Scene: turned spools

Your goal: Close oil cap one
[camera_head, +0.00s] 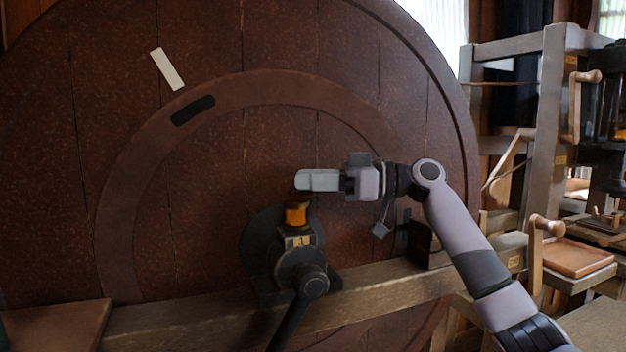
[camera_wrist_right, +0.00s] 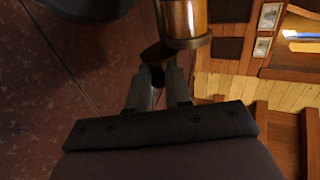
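An amber oil cup (camera_head: 297,214) stands upright on a dark bearing housing (camera_head: 262,245) in front of the big wheel. A small dark piece, seemingly its cap, shows at the cup's top edge. My right gripper (camera_head: 303,180) is level, just above the cup, pointing left. In the right wrist view the amber cup (camera_wrist_right: 184,18) with its brass rim is beyond the fingers, and the dark cap piece (camera_wrist_right: 155,52) lies at the fingertips (camera_wrist_right: 158,75). The fingers are a little apart; I cannot tell whether they grip the cap. My left gripper is not in view.
The large brown wheel (camera_head: 240,140) stands close behind the gripper. A wooden beam (camera_head: 385,290) runs below the housing. A wooden frame (camera_head: 540,120) with handles stands at the right. Space above the cup is free apart from my gripper.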

